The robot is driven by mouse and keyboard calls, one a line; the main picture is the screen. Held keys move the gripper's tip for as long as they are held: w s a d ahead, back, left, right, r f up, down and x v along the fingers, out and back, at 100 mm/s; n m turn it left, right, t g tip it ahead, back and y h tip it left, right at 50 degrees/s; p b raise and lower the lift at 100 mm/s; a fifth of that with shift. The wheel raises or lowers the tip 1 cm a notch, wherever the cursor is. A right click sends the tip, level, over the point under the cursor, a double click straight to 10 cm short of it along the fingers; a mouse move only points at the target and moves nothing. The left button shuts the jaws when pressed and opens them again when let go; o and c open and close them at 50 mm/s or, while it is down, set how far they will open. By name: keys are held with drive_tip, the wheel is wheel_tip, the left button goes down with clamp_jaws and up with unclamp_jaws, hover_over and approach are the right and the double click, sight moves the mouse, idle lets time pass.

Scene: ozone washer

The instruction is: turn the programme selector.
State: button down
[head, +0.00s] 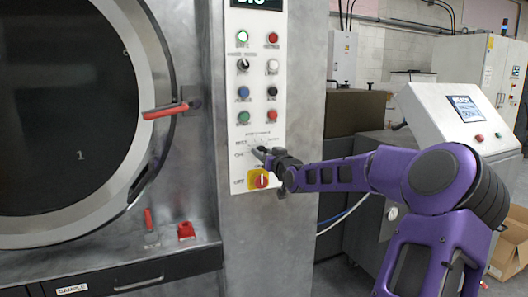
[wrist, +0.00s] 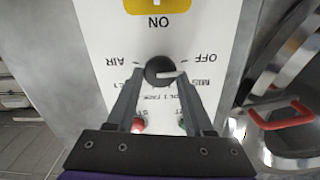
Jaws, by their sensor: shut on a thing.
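The programme selector (wrist: 160,69) is a small round black knob with a white pointer on the white control panel (wrist: 93,32). In the wrist view, the labels around it appear upside down, with AIR at left and OFF and MIST at right. The pointer lies toward the right, in the direction of OFF and MIST. My gripper (wrist: 163,78) has one finger at each side of the knob and is shut on it. In the head view, my gripper (head: 264,155) reaches the panel from the right and mostly hides the knob.
A yellow and red main switch (head: 259,179) sits just below the selector. Several buttons, including a red one (head: 271,116), are above it. The round washer door (head: 65,110) with a red handle (head: 164,111) is at left. A grey console (head: 455,125) stands at right.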

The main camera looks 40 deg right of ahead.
drive_tip(key=m+p, duration=0.2)
drive_tip(key=m, duration=0.3)
drive_tip(key=shift+p, duration=0.4)
drive_tip(key=m, duration=0.6)
drive_tip(key=shift+d+f+p, duration=0.15)
drive_tip(key=shift+p, duration=0.25)
drive_tip(key=m+b, duration=0.2)
drive_tip(key=m, duration=0.9)
drive_tip(key=shift+f, duration=0.2)
drive_tip(key=shift+m, duration=0.3)
drive_tip(key=shift+c, duration=1.7)
unclamp_jaws()
drive_tip(key=shift+s, duration=0.1)
drive_tip(key=v, duration=1.7)
